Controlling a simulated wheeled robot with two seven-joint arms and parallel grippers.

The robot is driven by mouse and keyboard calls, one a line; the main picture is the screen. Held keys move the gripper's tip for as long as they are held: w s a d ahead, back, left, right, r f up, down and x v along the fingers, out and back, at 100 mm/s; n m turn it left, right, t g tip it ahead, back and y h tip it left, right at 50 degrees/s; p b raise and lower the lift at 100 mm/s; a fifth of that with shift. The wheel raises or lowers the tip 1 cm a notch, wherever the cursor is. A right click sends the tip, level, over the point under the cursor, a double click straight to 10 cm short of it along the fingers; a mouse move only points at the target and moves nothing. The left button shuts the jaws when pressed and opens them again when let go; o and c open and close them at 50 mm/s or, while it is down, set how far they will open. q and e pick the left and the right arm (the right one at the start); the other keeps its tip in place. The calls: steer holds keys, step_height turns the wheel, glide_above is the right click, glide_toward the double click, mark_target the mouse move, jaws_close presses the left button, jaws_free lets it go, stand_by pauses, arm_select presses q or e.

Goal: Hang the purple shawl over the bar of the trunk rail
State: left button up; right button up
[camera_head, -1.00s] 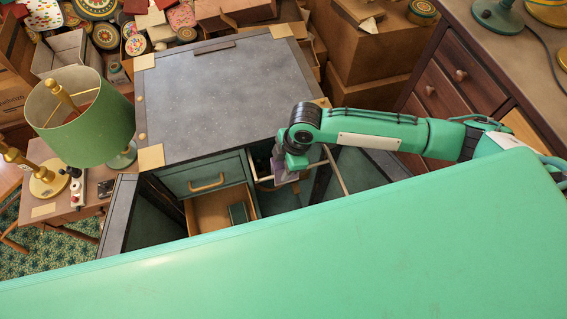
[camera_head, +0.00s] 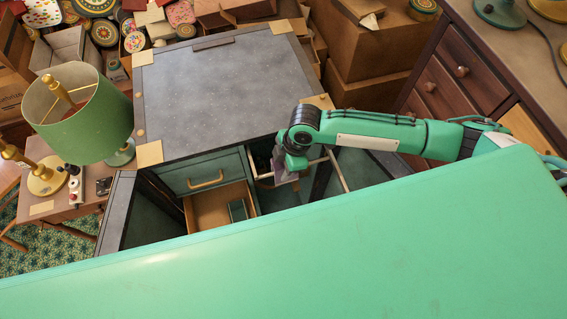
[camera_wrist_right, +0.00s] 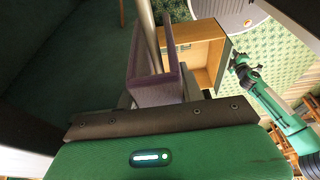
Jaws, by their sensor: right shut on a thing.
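The purple shawl (camera_head: 284,175) hangs in a small piece below my right gripper (camera_head: 287,167), which is shut on it inside the trunk's open front. In the right wrist view the shawl (camera_wrist_right: 157,91) is a folded strip with upright sides, close to the pale bar (camera_wrist_right: 149,35). I cannot tell whether it touches or rests over the bar. In the head view the pale rail (camera_head: 338,170) shows just right of the gripper. The grey trunk (camera_head: 225,95) stands open in front. My left gripper (camera_wrist_right: 239,63) appears small at the right wrist view's right side; its jaws are unclear.
A teal drawer front (camera_head: 203,173) sits above an open wooden drawer (camera_head: 211,205) holding a small dark green item. A green lamp (camera_head: 85,120) stands on a side table at left. A dark dresser (camera_head: 450,75) stands at right. Boxes and tins crowd the back.

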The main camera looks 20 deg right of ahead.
steer(key=shift+f, duration=0.35)
stand_by(0.3)
steer(key=shift+f+b, duration=0.55)
steer(key=shift+f, duration=0.55)
steer(key=shift+f, duration=0.1)
steer(key=shift+f, duration=0.5)
stand_by(0.3)
steer(key=o, duration=1)
